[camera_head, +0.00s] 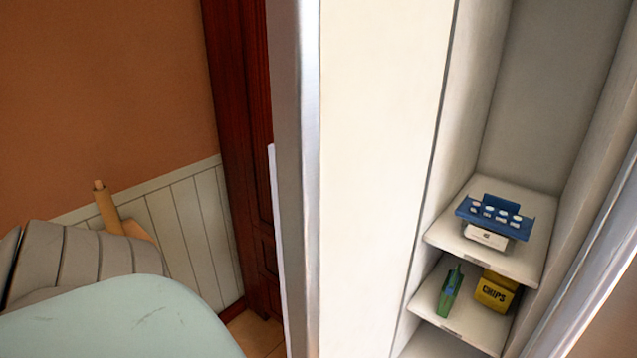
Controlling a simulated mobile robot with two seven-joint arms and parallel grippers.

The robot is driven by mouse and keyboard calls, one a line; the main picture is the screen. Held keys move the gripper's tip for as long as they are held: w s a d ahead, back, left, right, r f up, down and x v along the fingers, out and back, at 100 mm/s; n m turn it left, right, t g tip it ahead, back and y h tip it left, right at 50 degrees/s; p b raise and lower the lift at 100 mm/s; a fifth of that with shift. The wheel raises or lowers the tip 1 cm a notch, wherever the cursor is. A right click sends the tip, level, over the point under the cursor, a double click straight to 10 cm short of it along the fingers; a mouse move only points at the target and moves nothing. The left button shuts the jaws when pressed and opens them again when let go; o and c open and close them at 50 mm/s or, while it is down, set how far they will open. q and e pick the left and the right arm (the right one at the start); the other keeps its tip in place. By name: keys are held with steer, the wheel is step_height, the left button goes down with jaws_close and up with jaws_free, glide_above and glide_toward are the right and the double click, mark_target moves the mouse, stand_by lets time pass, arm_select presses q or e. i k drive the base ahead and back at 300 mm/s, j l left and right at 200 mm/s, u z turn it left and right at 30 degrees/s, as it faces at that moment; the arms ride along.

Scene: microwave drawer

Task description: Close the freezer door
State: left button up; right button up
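A tall cream-white panel (383,170) with a grey metallic edge (298,170) stands upright in the middle of the head view. To its right, an open white compartment with shelves (530,190) shows. I cannot tell for certain whether the panel is the freezer door or part of the cabinet body. A second slanted pale edge (590,290) runs along the lower right, and its role is unclear too. Neither of my grippers is in view.
The upper shelf holds a blue tray-like item (493,215); below are a yellow CHIPS package (494,292) and a green item (449,292). A pale green rounded surface (115,325) and a grey ribbed object (80,258) fill the lower left. Behind is a dark red wooden door (240,130).

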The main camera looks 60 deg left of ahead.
mark_target(358, 86)
steer(key=k+j+z, duration=0.2)
steer(key=k+j, duration=0.55)
steer(key=j+z, duration=0.1)
steer(key=j, duration=0.45)
steer(key=k+j+z, duration=0.1)
steer(key=j, duration=0.4)
steer(key=j+z, duration=0.1)
steer(key=j, duration=1)
steer(key=l+z, duration=0.1)
steer(key=l, duration=0.35)
